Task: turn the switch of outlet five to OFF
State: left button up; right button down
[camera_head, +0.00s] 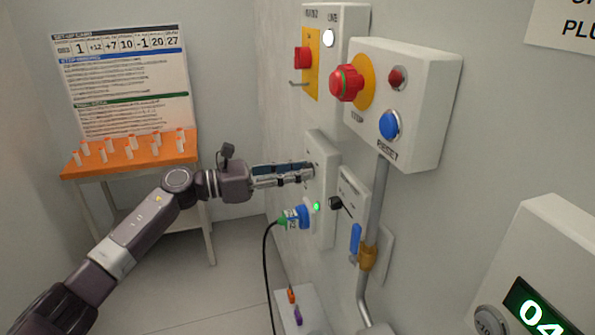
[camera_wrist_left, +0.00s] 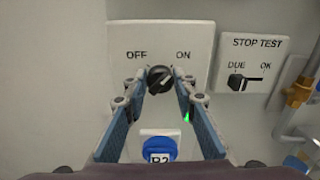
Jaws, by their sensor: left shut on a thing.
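The outlet panel is a pale plate on the wall (camera_head: 322,160), and it also shows in the left wrist view (camera_wrist_left: 196,42) with the words OFF and ON. Its black switch knob (camera_wrist_left: 160,80) sits below and between these words, its light mark slanting up to the right, towards ON. My left gripper (camera_head: 310,172) reaches the panel from the left. In the left wrist view its fingertips (camera_wrist_left: 160,88) are on either side of the knob, shut on it. The knob is hidden in the head view. No outlet number is readable. My right gripper is not in view.
Below the knob, a blue plug (camera_head: 297,218) with a black cable sits beside a lit green lamp (camera_head: 317,206). To the right are a STOP TEST switch (camera_wrist_left: 238,82), a grey pipe (camera_head: 375,210) and a box with a red button (camera_head: 425,100). An orange table (camera_head: 130,165) stands behind.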

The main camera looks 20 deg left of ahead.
pick_arm(q)
jog(key=shift+w+a+f+n+p, duration=0.1)
jog(key=shift+n+p, duration=1.7)
jog(key=shift+n, duration=2.55)
jog(key=shift+w+a+n+p, duration=0.1)
jog(key=shift+n+p, duration=1.7)
jog(key=shift+n, duration=2.55)
jog(key=o, duration=1.2)
jog(key=shift+c, duration=0.2)
jog(key=v, duration=1.2)
jog(key=shift+f, duration=0.1)
